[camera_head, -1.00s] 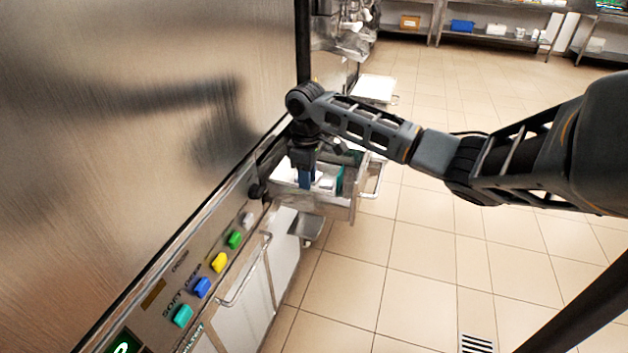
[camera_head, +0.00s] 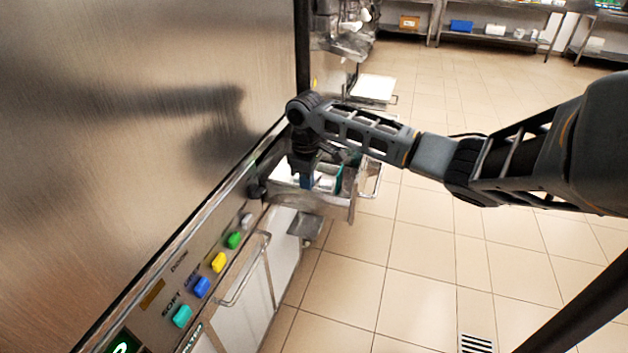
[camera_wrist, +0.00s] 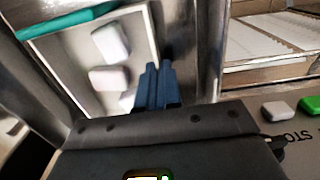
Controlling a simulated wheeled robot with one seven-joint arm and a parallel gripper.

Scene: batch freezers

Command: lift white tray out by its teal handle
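The white tray (camera_wrist: 72,58) lies in an open metal drawer (camera_head: 340,208) under the machine's front. The wrist view shows pale rounded blocks (camera_wrist: 110,42) in it. Its teal handle (camera_wrist: 66,21) runs along the tray's far edge, at upper left in the wrist view; the head view shows a bit of teal (camera_head: 340,178). My gripper (camera_wrist: 158,66) points down into the drawer, its blue fingers close together at the tray's right rim, away from the teal handle. I cannot tell whether the rim is between the fingertips. In the head view my wrist hides part of the tray.
A panel with several coloured buttons (camera_head: 219,262) lies at lower left, beside the drawer. A tall steel machine side (camera_head: 150,120) fills the left. Another white tray-like surface (camera_head: 374,88) sticks out farther back. The tiled floor (camera_head: 430,240) to the right is open.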

